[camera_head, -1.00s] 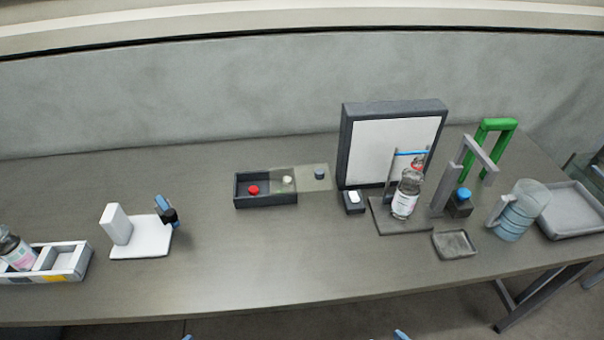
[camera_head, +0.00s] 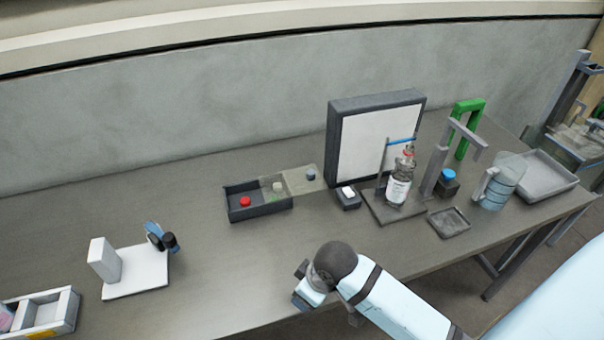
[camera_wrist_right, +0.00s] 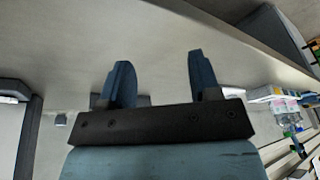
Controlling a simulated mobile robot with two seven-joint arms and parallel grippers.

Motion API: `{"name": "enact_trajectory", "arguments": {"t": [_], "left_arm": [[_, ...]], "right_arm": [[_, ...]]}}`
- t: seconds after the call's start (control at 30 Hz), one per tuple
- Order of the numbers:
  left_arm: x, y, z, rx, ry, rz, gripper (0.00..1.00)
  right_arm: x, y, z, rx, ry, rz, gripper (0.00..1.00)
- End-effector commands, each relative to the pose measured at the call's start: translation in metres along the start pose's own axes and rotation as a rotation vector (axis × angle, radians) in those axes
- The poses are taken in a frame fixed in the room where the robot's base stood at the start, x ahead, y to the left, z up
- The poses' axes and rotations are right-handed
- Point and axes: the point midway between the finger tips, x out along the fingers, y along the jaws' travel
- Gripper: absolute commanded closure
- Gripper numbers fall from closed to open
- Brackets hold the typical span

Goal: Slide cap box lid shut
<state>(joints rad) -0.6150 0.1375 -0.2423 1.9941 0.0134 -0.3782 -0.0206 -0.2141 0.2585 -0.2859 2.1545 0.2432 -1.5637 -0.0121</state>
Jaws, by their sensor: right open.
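The cap box (camera_head: 258,213) is a dark open-topped tray on the table, left of the white panel. A red cap (camera_head: 245,202) lies in its uncovered left part. The clear lid (camera_head: 298,182) covers only the right part and sticks out past the box's right end. A small grey knob (camera_head: 311,175) stands on the lid near its right end. A pale cap (camera_head: 278,187) shows through the lid. My right gripper (camera_head: 300,285) is near the table's front edge, apart from the box. The right wrist view shows its fingers (camera_wrist_right: 158,62) spread and empty. My left gripper is not in view.
A framed white panel (camera_head: 378,140) stands behind a small dark block (camera_head: 348,198) right of the lid. A bottle (camera_head: 399,185) stands on a grey stand. A white stand (camera_head: 135,272) is at left. The table between it and my right gripper is clear.

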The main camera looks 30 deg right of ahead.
Motion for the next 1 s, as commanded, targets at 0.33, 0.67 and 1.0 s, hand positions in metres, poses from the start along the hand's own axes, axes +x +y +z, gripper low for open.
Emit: {"name": "enact_trajectory", "arguments": {"t": [0.33, 0.67, 1.0], "left_arm": [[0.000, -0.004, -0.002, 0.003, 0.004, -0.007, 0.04], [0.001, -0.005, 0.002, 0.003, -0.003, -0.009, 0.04], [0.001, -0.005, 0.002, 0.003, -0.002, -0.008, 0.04]], "right_arm": [[0.033, 0.086, -0.116, -0.149, -0.164, -0.013, 0.43], [-0.020, 0.241, -0.211, -0.059, -0.285, 0.044, 0.43], [-0.079, 0.326, -0.242, 0.061, -0.304, 0.058, 0.43]]}}
